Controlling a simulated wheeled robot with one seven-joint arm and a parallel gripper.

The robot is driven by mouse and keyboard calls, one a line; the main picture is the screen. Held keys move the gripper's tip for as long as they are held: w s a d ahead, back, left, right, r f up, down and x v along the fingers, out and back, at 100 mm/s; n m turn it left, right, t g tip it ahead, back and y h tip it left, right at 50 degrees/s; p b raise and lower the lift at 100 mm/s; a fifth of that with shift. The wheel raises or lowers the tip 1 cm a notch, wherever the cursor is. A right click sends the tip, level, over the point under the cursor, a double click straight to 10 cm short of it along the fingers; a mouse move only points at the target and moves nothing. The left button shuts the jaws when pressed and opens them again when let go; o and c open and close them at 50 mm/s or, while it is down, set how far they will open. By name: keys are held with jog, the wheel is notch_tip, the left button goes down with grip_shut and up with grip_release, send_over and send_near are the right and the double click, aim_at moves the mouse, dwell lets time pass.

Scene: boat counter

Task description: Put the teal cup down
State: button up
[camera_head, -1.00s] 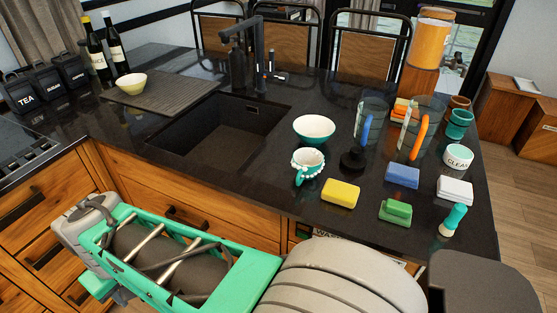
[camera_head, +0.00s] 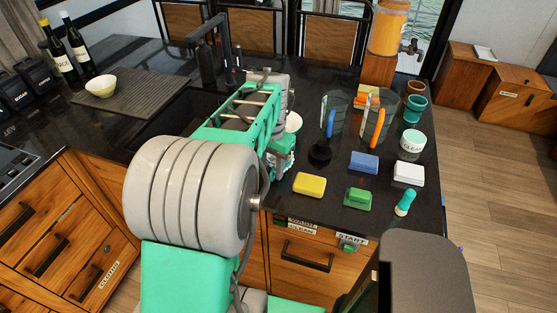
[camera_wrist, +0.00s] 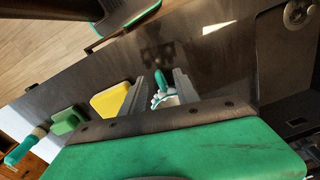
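The teal cup (camera_wrist: 161,86) has a white beaded rim and a teal handle. In the wrist view it shows between the two fingers of my gripper (camera_wrist: 163,88), the handle pointing away from my wrist. The fingers stand apart, one on each side of the cup; I cannot tell whether they touch it. My gripper looks open. In the head view my arm reaches over the counter at the sink's right side and hides most or all of the cup. Whether the cup's base rests on the counter is hidden.
The yellow sponge (camera_head: 309,186) lies close to the right of my gripper. A white and teal bowl (camera_head: 293,122) is partly hidden behind my arm. Green (camera_head: 358,199), blue (camera_head: 363,163) and white (camera_head: 409,174) blocks and glass pitchers stand further right. The dark sink is largely covered by my arm.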

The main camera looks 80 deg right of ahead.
jog(key=f, duration=0.3)
jog(key=shift+a+p, duration=0.25)
jog(key=shift+p, duration=0.05)
jog(key=shift+d+f, duration=0.1)
jog(key=shift+f, duration=0.3)
jog(key=shift+c, duration=0.6)
grip_shut()
